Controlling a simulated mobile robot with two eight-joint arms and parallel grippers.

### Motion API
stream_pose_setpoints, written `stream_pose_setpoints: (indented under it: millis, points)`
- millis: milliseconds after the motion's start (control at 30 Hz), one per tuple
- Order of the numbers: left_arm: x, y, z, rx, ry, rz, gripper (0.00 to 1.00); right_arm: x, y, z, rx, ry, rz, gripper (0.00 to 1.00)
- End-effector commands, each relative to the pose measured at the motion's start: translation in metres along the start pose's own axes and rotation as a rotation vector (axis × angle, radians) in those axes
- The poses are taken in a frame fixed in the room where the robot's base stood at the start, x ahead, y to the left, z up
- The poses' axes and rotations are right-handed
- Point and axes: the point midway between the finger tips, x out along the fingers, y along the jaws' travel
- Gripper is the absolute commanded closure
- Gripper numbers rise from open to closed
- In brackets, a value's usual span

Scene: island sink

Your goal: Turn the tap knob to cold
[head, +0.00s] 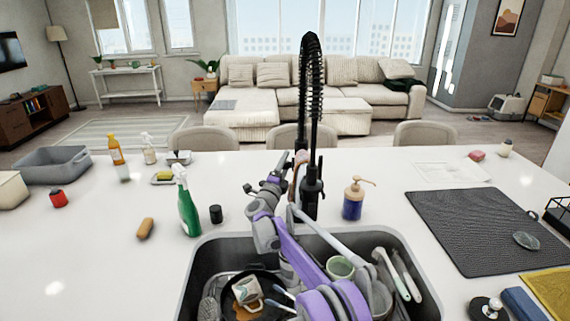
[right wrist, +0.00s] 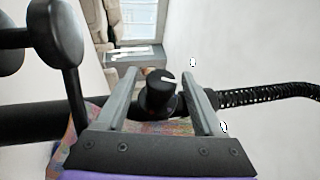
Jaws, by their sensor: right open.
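The black tap (head: 311,185) with its coiled spring hose stands upright behind the sink in the head view. My right gripper (head: 276,179) is at the left side of the tap body. In the right wrist view, the tap knob (right wrist: 158,92) is a short black cylinder with a white mark on its end. My right gripper (right wrist: 161,76) is open, with one finger on each side of the knob. A gap shows beside the right finger; contact on the left side is unclear. In the head view the knob is hard to make out near the gripper. My left gripper is not in view.
The sink (head: 205,262) below holds a pan, cups and utensils. A green spray bottle (head: 187,208) and small black jar (head: 215,214) stand left of the tap. A blue soap dispenser (head: 352,200) stands close on its right. A dark mat (head: 470,225) lies further right.

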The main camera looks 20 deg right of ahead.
Motion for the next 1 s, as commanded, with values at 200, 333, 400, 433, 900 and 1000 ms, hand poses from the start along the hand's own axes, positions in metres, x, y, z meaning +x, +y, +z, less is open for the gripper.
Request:
stream_pose_setpoints:
  millis: [200,333,400,433,900,1000]
  points:
    - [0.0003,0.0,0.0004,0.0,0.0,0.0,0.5,0.0004,0.0008,-0.0003,0.0,0.0,0.0,0.31]
    - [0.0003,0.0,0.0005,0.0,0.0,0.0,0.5,0.0003,0.0008,-0.0003,0.0,0.0,0.0,0.49]
    - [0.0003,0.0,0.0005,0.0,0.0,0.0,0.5,0.0002,0.0008,-0.0003,0.0,0.0,0.0,0.61]
    - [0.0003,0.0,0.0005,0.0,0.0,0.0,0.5,0.0002,0.0008,-0.0003,0.0,0.0,0.0,0.67]
    - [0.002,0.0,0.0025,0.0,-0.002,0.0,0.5,0.0005,0.0007,-0.0011,-0.017,0.003,0.045,1.0]
    - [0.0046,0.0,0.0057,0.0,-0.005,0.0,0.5,0.0005,0.001,-0.0012,-0.048,0.001,0.122,1.0]
